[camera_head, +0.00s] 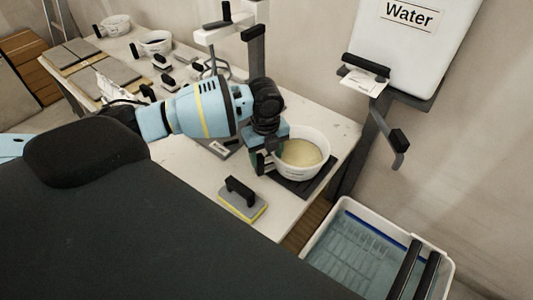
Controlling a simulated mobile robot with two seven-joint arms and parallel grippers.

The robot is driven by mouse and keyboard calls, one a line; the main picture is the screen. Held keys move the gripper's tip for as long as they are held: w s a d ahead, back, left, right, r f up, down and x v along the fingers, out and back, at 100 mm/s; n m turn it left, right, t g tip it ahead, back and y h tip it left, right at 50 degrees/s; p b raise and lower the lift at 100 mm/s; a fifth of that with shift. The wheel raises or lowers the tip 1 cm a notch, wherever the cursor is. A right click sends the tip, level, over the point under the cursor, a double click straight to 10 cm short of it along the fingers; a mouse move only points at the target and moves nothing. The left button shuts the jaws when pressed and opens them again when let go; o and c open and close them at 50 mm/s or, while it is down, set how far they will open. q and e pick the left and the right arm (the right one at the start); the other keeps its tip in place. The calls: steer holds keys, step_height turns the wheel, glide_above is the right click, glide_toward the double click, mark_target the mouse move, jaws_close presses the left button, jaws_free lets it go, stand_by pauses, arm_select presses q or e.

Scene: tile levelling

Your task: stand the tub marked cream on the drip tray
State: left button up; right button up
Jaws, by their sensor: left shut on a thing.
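A white tub (318,172) with pale cream-coloured contents is at the right end of the white table. The small lettering on its side is too small to read. It is upright over the dark drip tray (325,183), whose edges show around its base. I cannot tell whether its bottom touches the tray. My left gripper (271,154) is shut on the tub's left side; its fingertips are partly hidden. My right gripper is not in view.
A grey and yellow sponge float (243,198) lies in front of the tub. Two other tubs (154,43) (115,26) stand far left. A Water tank (410,40) hangs above right. A water-filled bin (330,229) stands below the table's right end.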

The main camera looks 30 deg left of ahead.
arm_select(q)
steer(key=o, duration=1.5)
steer(key=shift+o, duration=0.7)
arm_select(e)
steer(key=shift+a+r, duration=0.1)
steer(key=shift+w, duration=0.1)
arm_select(q)
step_height(320, 180, up, 12)
steer(key=shift+p, duration=0.4)
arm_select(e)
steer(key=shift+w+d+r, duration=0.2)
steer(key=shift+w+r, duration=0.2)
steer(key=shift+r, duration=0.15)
arm_select(q)
steer(key=shift+s, duration=0.1)
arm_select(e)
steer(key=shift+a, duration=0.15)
